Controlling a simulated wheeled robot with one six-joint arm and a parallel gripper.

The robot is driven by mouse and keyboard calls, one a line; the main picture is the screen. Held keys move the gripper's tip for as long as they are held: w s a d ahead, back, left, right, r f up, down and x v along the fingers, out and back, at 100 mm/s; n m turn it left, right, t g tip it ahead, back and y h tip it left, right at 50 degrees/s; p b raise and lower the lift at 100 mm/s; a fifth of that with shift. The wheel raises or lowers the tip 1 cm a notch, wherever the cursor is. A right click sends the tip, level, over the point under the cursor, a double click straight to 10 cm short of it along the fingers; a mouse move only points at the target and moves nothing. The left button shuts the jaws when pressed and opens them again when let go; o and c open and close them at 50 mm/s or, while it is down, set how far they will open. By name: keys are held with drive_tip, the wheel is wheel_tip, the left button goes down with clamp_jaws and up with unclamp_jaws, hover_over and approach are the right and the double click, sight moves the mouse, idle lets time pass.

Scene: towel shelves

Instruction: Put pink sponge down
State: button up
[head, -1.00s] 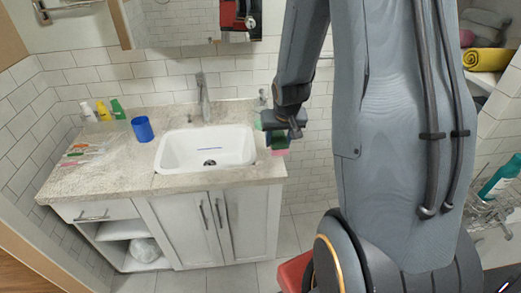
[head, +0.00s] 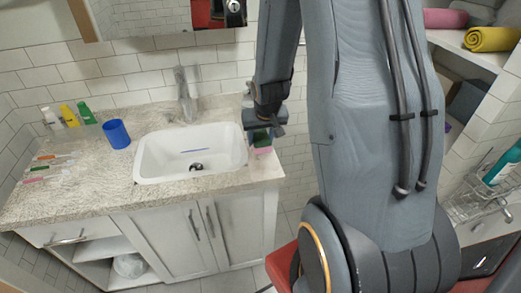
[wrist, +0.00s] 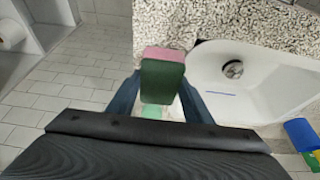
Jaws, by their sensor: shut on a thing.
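The pink sponge (head: 262,150) is in my gripper (head: 263,131), over the right end of the counter beside the sink in the head view. In the wrist view, the sponge's pink part (wrist: 172,54) shows beyond a dark green face (wrist: 161,82). My gripper's two dark fingers (wrist: 160,90) stand on either side of it, shut on it. A light green patch (wrist: 152,111) shows below the sponge; I cannot tell what it is. Whether the sponge touches the counter is not clear.
The speckled counter (head: 90,190) holds a white sink (head: 220,160) with a blue stick in it, a blue cup (head: 117,134), several bottles and toothbrushes at left. The counter's right edge is close to the sponge. Shelves with rolled towels (head: 492,39) stand at right.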

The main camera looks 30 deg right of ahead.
drive_tip(key=shift+f+p, duration=0.3)
drive_tip(key=shift+f, duration=1.8)
drive_tip(key=shift+f, duration=0.15)
drive_tip(key=o, duration=1)
